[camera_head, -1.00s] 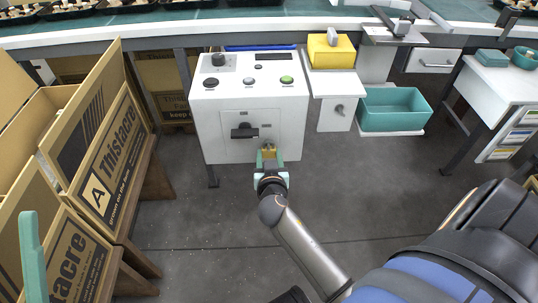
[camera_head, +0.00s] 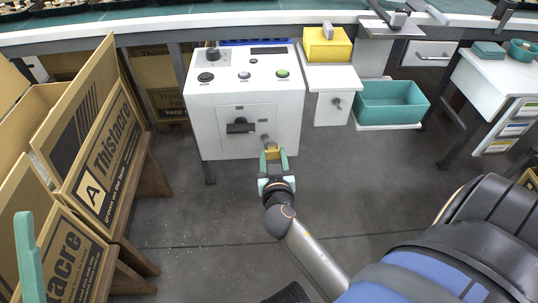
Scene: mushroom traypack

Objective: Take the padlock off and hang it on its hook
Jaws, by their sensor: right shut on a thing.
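The brass-yellow padlock (camera_head: 272,153) is between the teal fingers of my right gripper (camera_head: 275,160), in front of the lower right of the white control cabinet (camera_head: 205,130). A small grey fitting (camera_head: 264,139) shows on the cabinet just above the padlock. I cannot tell whether the shackle is fully clear of it. A dark handle (camera_head: 240,126) is to the left on the cabinet's panel. A small grey peg-like part (camera_head: 337,102) sticks out of the white stand to the right; I cannot tell whether it is the hook. One teal finger of my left gripper (camera_head: 29,258) shows at the lower left.
A yellow box (camera_head: 327,47) sits on the white stand, with a teal bin (camera_head: 392,104) to its right. Cardboard cartons (camera_head: 98,150) stand on the left. A blue and black rounded object (camera_head: 455,265) fills the lower right. The grey floor before the cabinet is clear.

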